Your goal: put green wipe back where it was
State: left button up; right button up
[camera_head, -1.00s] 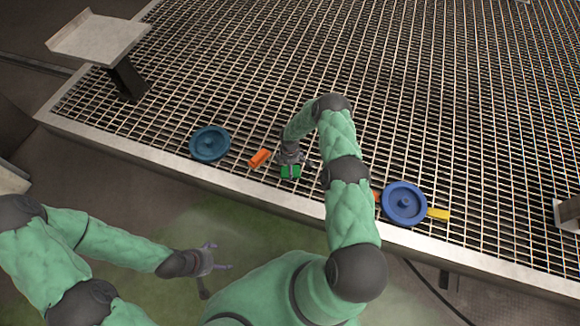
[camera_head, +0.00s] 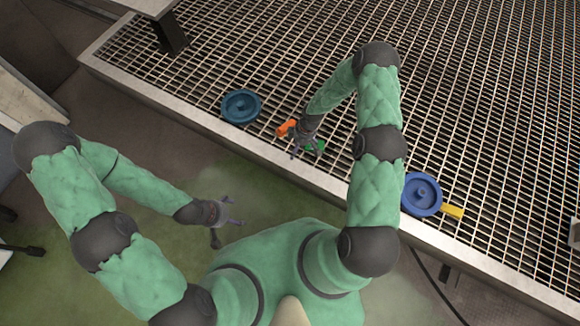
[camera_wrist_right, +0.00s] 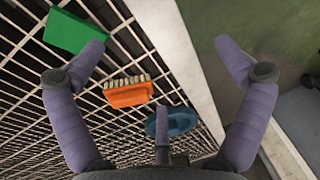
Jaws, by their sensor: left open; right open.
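The green wipe (camera_head: 320,146) is a small green block on the metal grating near its front edge. It shows clearly in the right wrist view (camera_wrist_right: 73,28) at upper left, outside the fingers, beyond the left fingertip. My right gripper (camera_head: 302,149) is open and empty, just left of the wipe in the head view; the gripper and forearm partly hide that spot. In the wrist view its fingers (camera_wrist_right: 160,58) are spread with nothing between the tips. My left gripper (camera_head: 231,213) is open and empty, off the grating, over the green floor area.
An orange brush (camera_head: 286,128) lies close to the right gripper. A teal disc (camera_head: 241,106) is left of it. A blue disc (camera_head: 421,194) with a yellow piece (camera_head: 453,212) lies right, beyond my right arm. The grating behind is clear.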

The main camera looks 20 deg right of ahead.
jog(key=s+a+r+m, duration=0.3)
jog(key=s+a+m, duration=0.2)
jog(key=s, duration=0.5)
jog(key=s+a+r+m+y, duration=0.1)
jog(key=s+a+r+m, duration=0.2)
jog(key=s+a+m, duration=0.3)
jog(key=s+a, duration=0.1)
jog(key=s, duration=0.3)
jog(key=shift+a+r+y, duration=0.3)
jog(key=shift+r, duration=0.1)
jog(key=shift+r+p, duration=1)
